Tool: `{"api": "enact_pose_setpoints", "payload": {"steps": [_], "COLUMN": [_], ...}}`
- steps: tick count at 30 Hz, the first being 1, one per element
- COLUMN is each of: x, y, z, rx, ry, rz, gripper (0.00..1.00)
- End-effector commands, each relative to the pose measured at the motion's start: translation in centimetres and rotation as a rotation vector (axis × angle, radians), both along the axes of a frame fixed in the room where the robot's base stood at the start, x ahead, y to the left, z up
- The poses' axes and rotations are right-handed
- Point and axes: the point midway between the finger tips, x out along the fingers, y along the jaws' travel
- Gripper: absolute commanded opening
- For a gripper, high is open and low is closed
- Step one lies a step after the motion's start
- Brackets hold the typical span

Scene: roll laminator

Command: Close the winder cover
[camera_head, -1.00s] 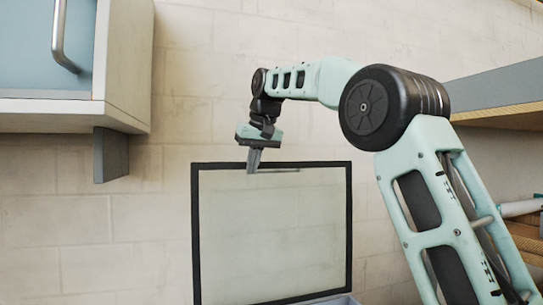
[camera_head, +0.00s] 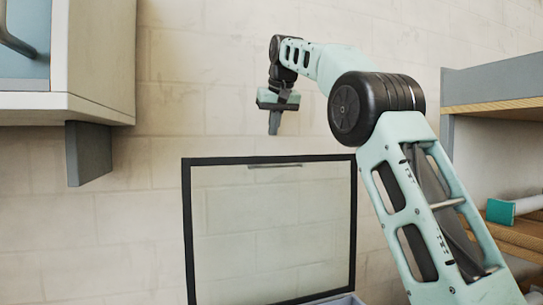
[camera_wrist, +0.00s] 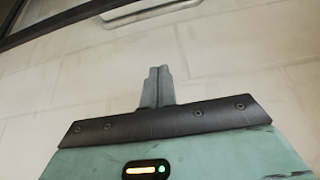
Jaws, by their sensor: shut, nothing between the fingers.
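The winder cover (camera_head: 225,225) is a clear panel in a black frame. It stands raised, nearly upright, on a grey body (camera_head: 345,299) at the bottom of the head view. A thin bar handle (camera_head: 275,165) runs along its top edge. My gripper (camera_head: 273,131) is above the cover's top edge, fingers pointing down, apart from it. The fingers are shut and empty. In the wrist view the shut fingers (camera_wrist: 157,75) point toward the wall, with the handle (camera_wrist: 150,10) and part of the black frame (camera_wrist: 60,18) at the top.
A wall cabinet (camera_head: 95,55) with a grey bracket (camera_head: 88,153) hangs at the upper left. Shelves (camera_head: 505,90) stand at the right, with a teal-ended roll (camera_head: 500,211) on one. The pale block wall behind the cover is clear.

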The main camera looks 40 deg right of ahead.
Motion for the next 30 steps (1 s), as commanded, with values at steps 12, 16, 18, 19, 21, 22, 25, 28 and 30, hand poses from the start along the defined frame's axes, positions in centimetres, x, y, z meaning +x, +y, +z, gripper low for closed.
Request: {"api": "enact_pose_setpoints", "payload": {"steps": [12,16,18,19,21,22,25,28,30], "x": [3.7,3.0,2.3,2.0,1.5,1.3,0.7,0.4,0.3], "y": [-1.0,-0.8,-0.6,-0.5,-0.4,-0.3,-0.1,-0.1,0.0], "z": [-7.2,-7.9,-8.1,-8.2,-8.2,-8.3,-8.4,-8.5,-8.6], "rx": [0.002,0.001,0.0,0.0,0.001,0.001,0.0,0.001,0.001], "ry": [0.007,0.002,0.001,0.001,0.001,0.002,0.001,0.001,0.001], "rz": [0.001,0.001,0.002,0.002,0.001,0.001,0.001,0.001,0.0], "gripper": [0.0,0.0,0.0,0.0,0.0,0.0,0.0,0.0,0.0]}}
